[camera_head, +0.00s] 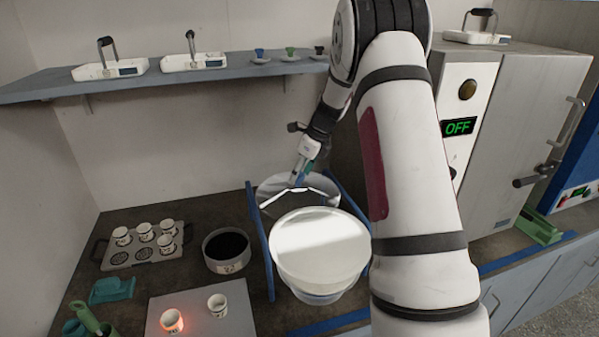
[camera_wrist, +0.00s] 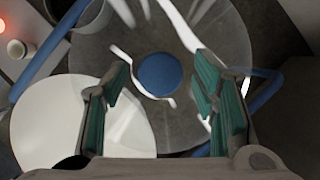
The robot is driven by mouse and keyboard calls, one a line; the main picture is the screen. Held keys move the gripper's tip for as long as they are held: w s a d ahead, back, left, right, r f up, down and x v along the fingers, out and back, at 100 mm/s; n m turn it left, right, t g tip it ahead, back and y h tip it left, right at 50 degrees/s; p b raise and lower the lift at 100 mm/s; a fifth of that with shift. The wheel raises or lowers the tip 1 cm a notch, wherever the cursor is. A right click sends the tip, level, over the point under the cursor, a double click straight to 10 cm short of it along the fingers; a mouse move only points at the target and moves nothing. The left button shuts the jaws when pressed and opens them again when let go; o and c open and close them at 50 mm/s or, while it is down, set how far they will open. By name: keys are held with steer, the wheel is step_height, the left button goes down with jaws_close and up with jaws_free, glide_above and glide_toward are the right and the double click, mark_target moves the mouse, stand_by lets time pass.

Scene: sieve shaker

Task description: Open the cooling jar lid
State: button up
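The cooling jar (camera_head: 318,292) stands between two blue rails, with a white round plate (camera_head: 322,250) across its top; the plate also shows at the lower left of the wrist view (camera_wrist: 60,125). A clear glass lid (camera_head: 272,190) lies behind the jar, set back from the white plate. In the wrist view the lid (camera_wrist: 215,40) has a round blue knob (camera_wrist: 158,75) at its middle. My gripper (camera_head: 298,178) is over the lid. Its green-padded fingers (camera_wrist: 162,85) are spread apart, with the knob showing between them and clear space on both sides. I cannot tell how the lid is supported.
Left of the jar are a dark round pot (camera_head: 227,250), a hot plate (camera_head: 200,308) with a glowing cup (camera_head: 172,321) and a white cup (camera_head: 218,305), and a cup tray (camera_head: 140,257). A wall shelf (camera_head: 180,80) is above. An oven (camera_head: 520,130) stands right.

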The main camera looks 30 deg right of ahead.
steer(key=v, duration=1.2)
stand_by(0.4)
